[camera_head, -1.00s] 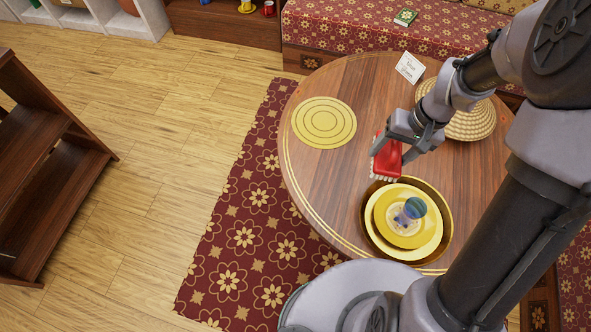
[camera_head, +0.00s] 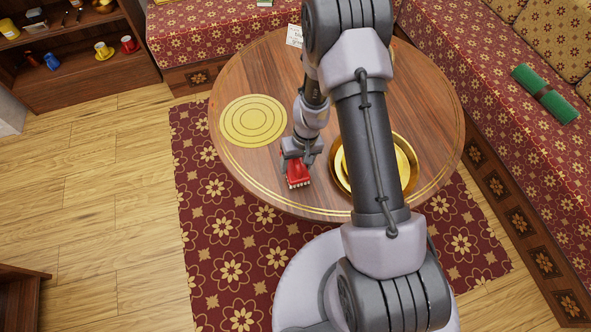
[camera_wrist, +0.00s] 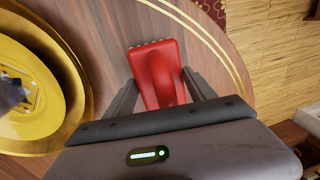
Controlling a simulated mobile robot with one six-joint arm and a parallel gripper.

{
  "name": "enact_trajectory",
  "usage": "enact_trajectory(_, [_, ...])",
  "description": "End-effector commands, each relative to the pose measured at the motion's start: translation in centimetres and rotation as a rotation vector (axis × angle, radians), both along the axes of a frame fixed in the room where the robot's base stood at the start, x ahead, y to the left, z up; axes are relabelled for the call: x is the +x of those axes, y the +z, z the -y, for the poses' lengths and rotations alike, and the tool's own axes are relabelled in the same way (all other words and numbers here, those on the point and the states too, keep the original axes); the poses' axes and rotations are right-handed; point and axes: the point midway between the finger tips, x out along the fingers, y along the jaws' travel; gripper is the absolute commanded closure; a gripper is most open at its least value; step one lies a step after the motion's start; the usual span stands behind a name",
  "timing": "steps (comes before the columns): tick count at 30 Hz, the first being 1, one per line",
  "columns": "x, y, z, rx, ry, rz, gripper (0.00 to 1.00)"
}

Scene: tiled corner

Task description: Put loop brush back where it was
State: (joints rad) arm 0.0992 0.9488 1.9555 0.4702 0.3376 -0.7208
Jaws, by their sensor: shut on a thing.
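The loop brush (camera_head: 297,175) is red with a row of pale bristles along its lower edge. My gripper (camera_head: 297,160) is shut on it and holds it near the front left edge of the round wooden table (camera_head: 262,80). In the wrist view the red brush (camera_wrist: 157,75) sits between the two dark fingers of my gripper (camera_wrist: 160,88). I cannot tell whether the brush touches the tabletop. My arm hides part of the table.
A round yellow mat (camera_head: 253,120) lies on the table's left. A golden tray with yellow plates (camera_wrist: 75,95) is beside the brush. A wooden shelf (camera_head: 75,85) with cups and jars stands at the back left. Wooden floor is open on the left.

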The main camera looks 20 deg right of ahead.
Motion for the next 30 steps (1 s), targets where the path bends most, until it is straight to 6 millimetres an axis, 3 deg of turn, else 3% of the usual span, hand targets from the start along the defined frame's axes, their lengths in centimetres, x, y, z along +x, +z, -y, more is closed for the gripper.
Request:
enact_trajectory(2, [0.0,-1.9,0.0,0.001,-0.001,-0.002,0.87])
enact_trajectory(13, [0.0,-2.1,0.0,0.001,0.0,0.0,0.87])
enact_trajectory(14, [0.0,-2.0,0.0,0.001,0.0,-0.001,0.3])
enact_trajectory(16, [0.0,-2.0,0.0,0.001,0.0,-0.001,0.17])
enact_trajectory(26, [0.0,-1.7,0.0,0.001,0.0,-0.001,0.14])
enact_trajectory(30, [0.1,1.2,0.3,0.0,0.001,0.003,0.14])
